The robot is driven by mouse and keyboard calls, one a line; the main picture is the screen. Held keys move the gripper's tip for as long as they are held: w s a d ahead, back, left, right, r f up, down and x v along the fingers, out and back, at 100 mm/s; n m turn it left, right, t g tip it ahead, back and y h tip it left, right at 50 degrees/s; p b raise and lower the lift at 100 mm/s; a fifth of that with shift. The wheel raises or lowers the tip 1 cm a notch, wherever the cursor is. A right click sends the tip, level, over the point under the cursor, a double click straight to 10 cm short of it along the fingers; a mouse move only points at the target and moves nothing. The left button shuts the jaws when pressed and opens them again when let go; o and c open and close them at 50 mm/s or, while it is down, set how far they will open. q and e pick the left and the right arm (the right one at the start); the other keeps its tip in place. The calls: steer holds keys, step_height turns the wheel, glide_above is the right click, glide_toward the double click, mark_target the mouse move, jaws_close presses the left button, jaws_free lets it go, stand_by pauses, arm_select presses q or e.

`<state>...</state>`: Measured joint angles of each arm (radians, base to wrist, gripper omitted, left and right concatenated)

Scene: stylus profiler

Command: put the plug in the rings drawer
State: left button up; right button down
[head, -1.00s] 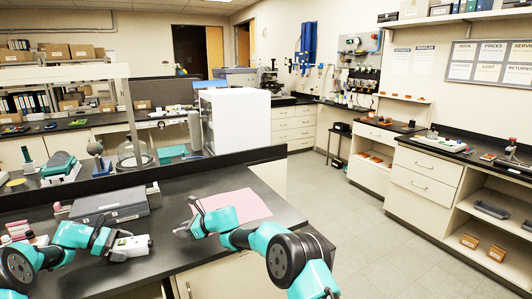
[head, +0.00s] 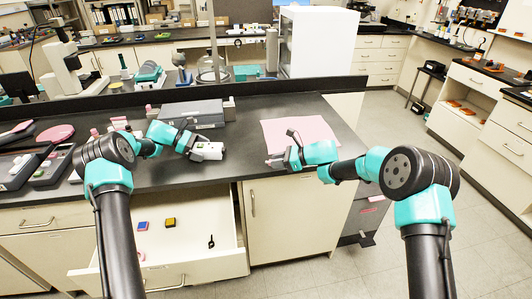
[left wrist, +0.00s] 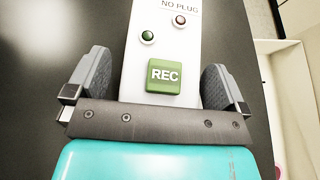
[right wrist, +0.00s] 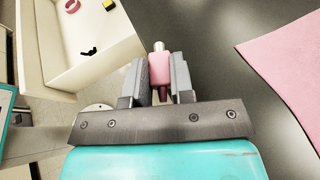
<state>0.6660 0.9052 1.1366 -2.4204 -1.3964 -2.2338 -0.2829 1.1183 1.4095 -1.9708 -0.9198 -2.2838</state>
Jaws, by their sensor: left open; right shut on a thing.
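My right gripper (right wrist: 159,70) is shut on the plug (right wrist: 159,66), a pink body with a metal tip pointing away from the jaws. In the head view this gripper (head: 274,160) is by the left edge of the pink mat; the plug is too small to make out there. My left gripper (left wrist: 157,88) is open, with its fingers either side of a white box (left wrist: 162,40) with a green REC button, two small lights and the words "NO PLUG". The box also shows in the head view (head: 209,151). An open drawer (head: 195,242) is below the bench; no label on it is readable.
A grey case (head: 192,112) stands behind the white box. The pink mat (head: 300,131) lies flat.

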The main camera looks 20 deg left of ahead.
steer(key=s+d+f+n+g, duration=0.1)
steer(key=s+d, duration=0.3)
steer(key=d, duration=0.4)
steer(key=s+d+f+n+g+h, duration=0.1)
steer(key=s+d+n+g, duration=0.1)
steer(key=s+d, duration=0.3)
steer(key=s+d+f+n+g+h, duration=0.1)
steer(key=s+d+n+g, duration=0.1)
steer(key=d, duration=1)
steer(key=shift+s+d+f+n+g, duration=0.25)
steer(key=shift+s+g, duration=0.35)
steer(key=shift+s, duration=0.55)
steer(key=shift+w+a, duration=0.1)
steer(key=shift+a, duration=0.05)
steer(key=w+a+f+n+g+h, duration=0.3)
steer(key=w+f+n+h, duration=0.1)
steer(key=w+f, duration=0.1)
steer(key=shift+a+f+n+g, duration=0.3)
steer(key=shift+f+n+g, duration=0.1)
steer(key=shift+f, duration=0.35)
steer(key=shift+r, duration=0.15)
steer(key=s+d+r+m+t+y, duration=0.2)
steer(key=s+d+r+m+t, duration=0.1)
steer(key=r, duration=0.3)
steer(key=s+d+r+m+t+y, duration=0.3)
steer(key=s+d+r+m+t, duration=0.1)
steer(key=r, duration=0.3)
steer(key=shift+s+d+m+t, duration=0.2)
steer(key=shift+s+m+t, duration=0.15)
steer(key=shift+m, duration=0.2)
